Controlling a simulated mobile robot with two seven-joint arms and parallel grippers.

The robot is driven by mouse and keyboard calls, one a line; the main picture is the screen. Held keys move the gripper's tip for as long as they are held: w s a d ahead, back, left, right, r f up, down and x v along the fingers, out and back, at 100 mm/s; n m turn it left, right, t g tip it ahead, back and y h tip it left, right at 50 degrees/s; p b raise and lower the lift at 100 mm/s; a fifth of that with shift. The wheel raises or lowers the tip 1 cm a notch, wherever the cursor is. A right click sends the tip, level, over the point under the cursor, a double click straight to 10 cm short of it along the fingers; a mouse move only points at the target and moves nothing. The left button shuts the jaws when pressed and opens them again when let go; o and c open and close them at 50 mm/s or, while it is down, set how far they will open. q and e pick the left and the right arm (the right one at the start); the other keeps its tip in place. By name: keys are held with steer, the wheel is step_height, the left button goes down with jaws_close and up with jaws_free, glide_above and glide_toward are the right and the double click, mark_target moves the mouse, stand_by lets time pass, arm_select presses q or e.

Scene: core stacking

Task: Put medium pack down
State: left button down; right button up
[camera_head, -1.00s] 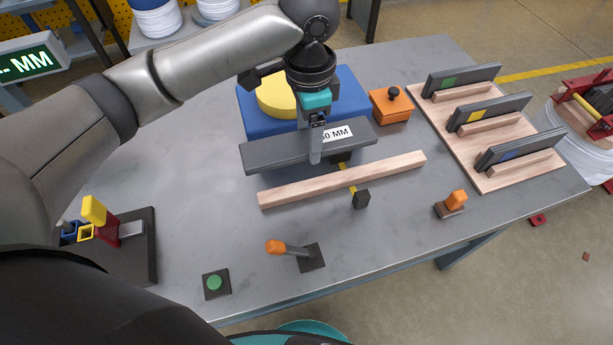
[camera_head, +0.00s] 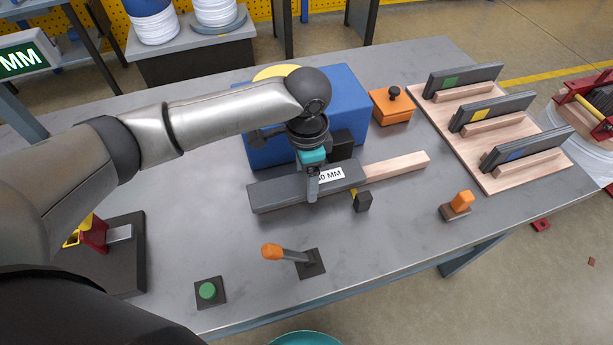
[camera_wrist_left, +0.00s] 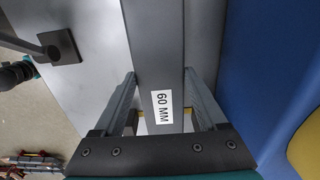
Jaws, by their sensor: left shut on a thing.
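The medium pack (camera_head: 280,191) is a long dark grey bar with a white 60 MM label. My left gripper (camera_head: 313,194) is shut on it near its middle, from above. In the left wrist view the two fingers of the gripper (camera_wrist_left: 163,88) stand on either side of the pack (camera_wrist_left: 158,50), around its label. The pack lies level over the left part of a pale wooden strip (camera_head: 397,166) and hides that part. Whether it touches the strip, I cannot tell. My right gripper is not in view.
A blue block (camera_head: 350,95) stands behind the pack, and an orange box (camera_head: 392,107) to its right. A wooden rack (camera_head: 497,182) holds three dark plates at the right. A black stop (camera_head: 363,202), an orange-handled lever (camera_head: 290,254) and a green button (camera_head: 208,290) are in front.

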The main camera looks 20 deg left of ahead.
arm_select(q)
jaws_free()
stand_by(0.3)
step_height(320, 180, up, 12)
steer(key=p, duration=0.3)
steer(key=shift+p, duration=0.3)
steer(key=shift+r, duration=0.1)
